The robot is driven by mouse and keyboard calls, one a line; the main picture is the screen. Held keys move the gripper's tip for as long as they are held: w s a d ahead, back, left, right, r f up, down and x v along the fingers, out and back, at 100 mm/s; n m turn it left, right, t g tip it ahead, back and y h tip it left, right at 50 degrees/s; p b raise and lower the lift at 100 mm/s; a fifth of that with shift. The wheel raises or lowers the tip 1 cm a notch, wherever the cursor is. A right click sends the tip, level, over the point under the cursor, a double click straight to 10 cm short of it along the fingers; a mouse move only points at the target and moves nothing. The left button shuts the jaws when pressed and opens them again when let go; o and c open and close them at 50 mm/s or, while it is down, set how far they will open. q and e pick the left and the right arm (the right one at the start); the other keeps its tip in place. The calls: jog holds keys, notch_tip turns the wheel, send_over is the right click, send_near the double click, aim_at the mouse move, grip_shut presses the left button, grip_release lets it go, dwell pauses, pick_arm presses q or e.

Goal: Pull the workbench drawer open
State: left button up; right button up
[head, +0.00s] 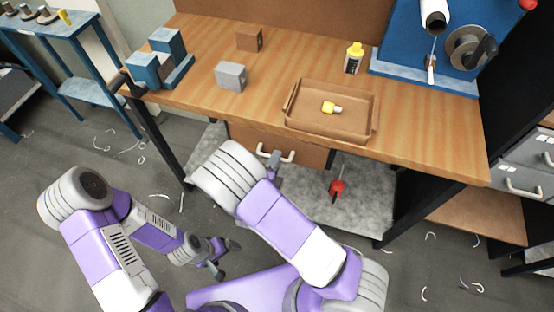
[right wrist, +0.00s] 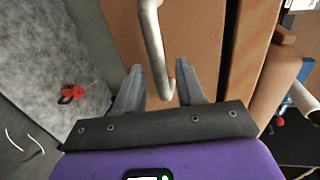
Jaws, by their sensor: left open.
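The workbench (head: 400,125) has a wooden top, and its brown drawer (head: 314,157) sits under the front edge, apparently closed. The drawer has a pale curved handle (head: 288,157), seen close up in the right wrist view (right wrist: 152,40). My left gripper (head: 228,259) is open and empty, low over the floor, away from the drawer.
A red object (head: 337,188) is at the grey lower shelf (head: 365,205).

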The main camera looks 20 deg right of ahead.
jog(key=shift+x, duration=1)
jog(key=shift+c, duration=0.5)
grip_shut()
